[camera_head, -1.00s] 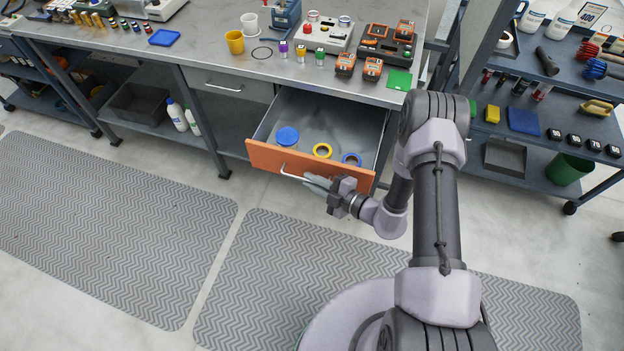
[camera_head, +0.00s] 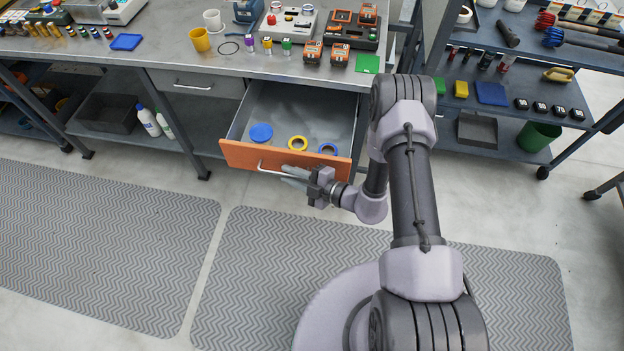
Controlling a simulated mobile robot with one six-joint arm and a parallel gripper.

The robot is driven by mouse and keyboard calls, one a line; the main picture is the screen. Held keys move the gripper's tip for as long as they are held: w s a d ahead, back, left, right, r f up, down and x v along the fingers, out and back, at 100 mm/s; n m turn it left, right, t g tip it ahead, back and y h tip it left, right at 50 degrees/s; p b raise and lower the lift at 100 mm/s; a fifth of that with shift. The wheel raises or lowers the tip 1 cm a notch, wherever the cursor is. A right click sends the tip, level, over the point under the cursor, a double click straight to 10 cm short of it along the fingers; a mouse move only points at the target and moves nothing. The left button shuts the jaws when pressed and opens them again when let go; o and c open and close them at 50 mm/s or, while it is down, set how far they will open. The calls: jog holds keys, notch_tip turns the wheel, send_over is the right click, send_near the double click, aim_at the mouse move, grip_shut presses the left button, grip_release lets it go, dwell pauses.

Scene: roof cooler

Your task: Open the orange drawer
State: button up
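The orange drawer (camera_head: 240,154) under the workbench stands well open, with its grey inside showing.
The workbench top (camera_head: 180,63) carries cups, tools and orange devices. A closed grey drawer (camera_head: 193,82) is left of the orange one. A shelf cart (camera_head: 484,133) stands at right. Grey mats (camera_head: 110,230) cover clear floor in front.

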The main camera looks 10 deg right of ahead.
jog(key=p+v, duration=0.4)
jog(key=v, duration=1.3)
jog(key=shift+s+d+r, duration=0.1)
jog(key=shift+s, duration=0.05)
jog(key=a+r+n+g, duration=0.3)
jog(key=r+n+g, duration=0.3)
jog(key=r+n, duration=0.75)
jog(key=s+a+r+n+t+h+b, duration=0.1)
jog(key=s+r+n+h, duration=0.4)
jog(key=r+n, duration=0.5)
jog(key=s+a+r+n+t+h+b, duration=0.1)
jog(key=s+r+n+h, duration=0.4)
jog(key=r+n, duration=0.6)
jog(key=s+n, duration=0.1)
jog(key=n, duration=1)
jog(key=shift+s+r+n, duration=0.2)
jog(key=shift+s+n, duration=0.15)
jog(key=shift+s, duration=0.05)
